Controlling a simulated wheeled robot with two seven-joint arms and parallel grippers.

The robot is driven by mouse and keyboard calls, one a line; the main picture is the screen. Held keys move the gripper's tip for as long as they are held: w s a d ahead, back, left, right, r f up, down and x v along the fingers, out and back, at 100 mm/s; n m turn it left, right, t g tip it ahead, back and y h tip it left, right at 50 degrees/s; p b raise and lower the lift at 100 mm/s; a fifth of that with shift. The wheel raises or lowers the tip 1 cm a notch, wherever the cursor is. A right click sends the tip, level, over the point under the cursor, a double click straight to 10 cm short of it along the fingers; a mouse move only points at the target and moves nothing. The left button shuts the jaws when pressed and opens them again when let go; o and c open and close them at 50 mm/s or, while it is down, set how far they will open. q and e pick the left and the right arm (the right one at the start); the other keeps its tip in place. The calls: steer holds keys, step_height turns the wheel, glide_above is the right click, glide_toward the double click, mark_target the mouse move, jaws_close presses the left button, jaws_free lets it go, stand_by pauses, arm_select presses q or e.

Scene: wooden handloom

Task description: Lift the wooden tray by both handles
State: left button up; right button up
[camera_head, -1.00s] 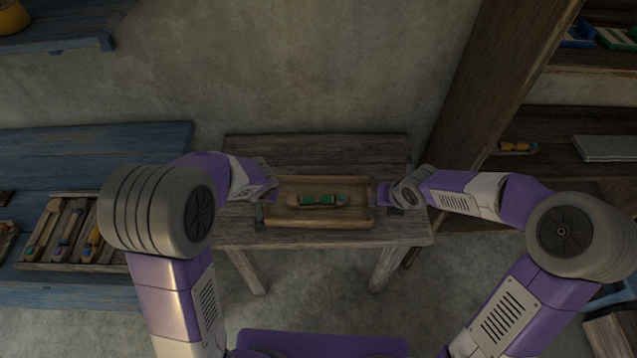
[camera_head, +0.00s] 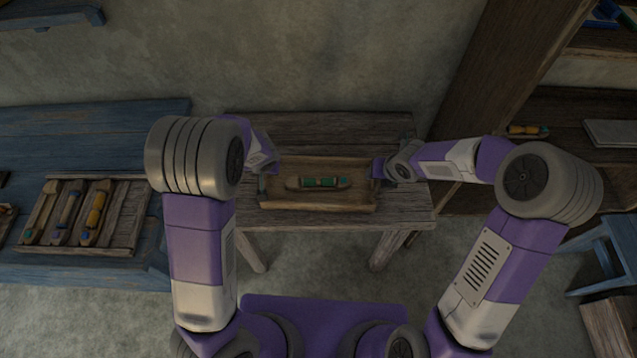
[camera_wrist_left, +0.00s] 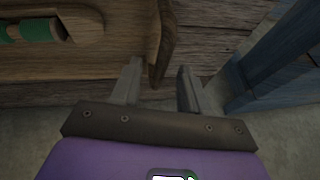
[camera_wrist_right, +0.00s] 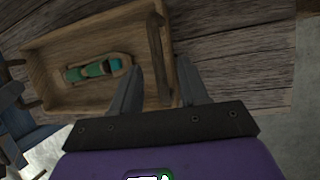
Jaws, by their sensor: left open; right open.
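The wooden tray (camera_head: 318,205) rests on a small wooden table, with a wooden shuttle (camera_head: 300,183) wound with green thread lying inside. My left gripper (camera_head: 264,176) is at the tray's left end. In the left wrist view its open fingers (camera_wrist_left: 160,75) stand either side of the end handle (camera_wrist_left: 163,42). My right gripper (camera_head: 384,172) is at the right end. In the right wrist view its open fingers (camera_wrist_right: 158,78) straddle the tray's end piece (camera_wrist_right: 155,52). Whether the fingers touch the wood cannot be told. In the head view the handles are mostly hidden by my grippers.
The small table (camera_head: 405,213) has bare wood behind and in front of the tray. A blue bench (camera_head: 90,125) at left holds another tray (camera_head: 128,215) with several shuttles. A wooden post (camera_head: 490,85) and shelves stand at right, and a blue stool (camera_head: 605,250) at lower right.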

arm_select(q)
steer(key=shift+x, duration=1.25)
arm_select(e)
steer(key=shift+x, duration=1.2)
arm_select(q)
steer(key=shift+c, duration=0.3)
arm_select(e)
steer(key=shift+c, duration=0.3)
arm_select(q)
jaws_close()
arm_select(e)
jaws_close()
arm_select(q)
steer(key=shift+r, duration=0.1)
